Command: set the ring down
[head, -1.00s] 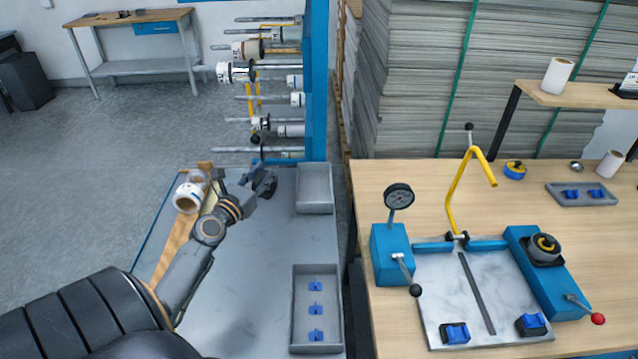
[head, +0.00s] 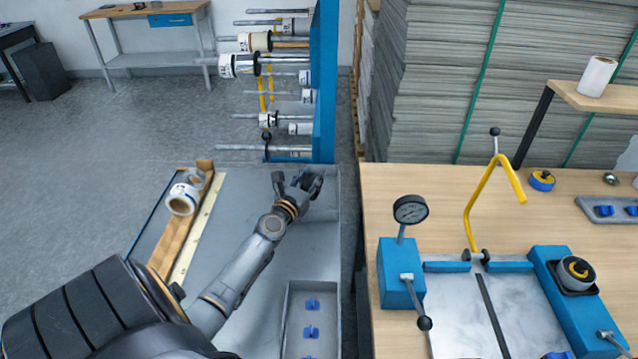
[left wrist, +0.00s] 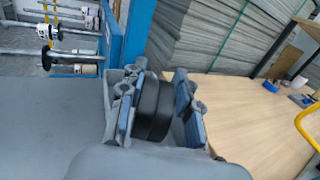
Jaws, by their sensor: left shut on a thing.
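My left gripper (head: 306,186) is over the back right corner of the grey cart top, at the small grey tray (head: 334,200) there. It is shut on a black ring, which shows between the fingers in the left wrist view (left wrist: 154,106). In the head view the fingers and arm mostly hide the ring and much of the tray. I cannot tell whether the ring touches the tray floor. My right gripper is not in view.
White rolls (head: 181,200) lie on a wooden strip at the cart's left. A tray with blue clips (head: 296,320) is at its front. A rack of rolls (head: 324,90) stands behind. The wooden bench (head: 385,205) with a blue press is to the right.

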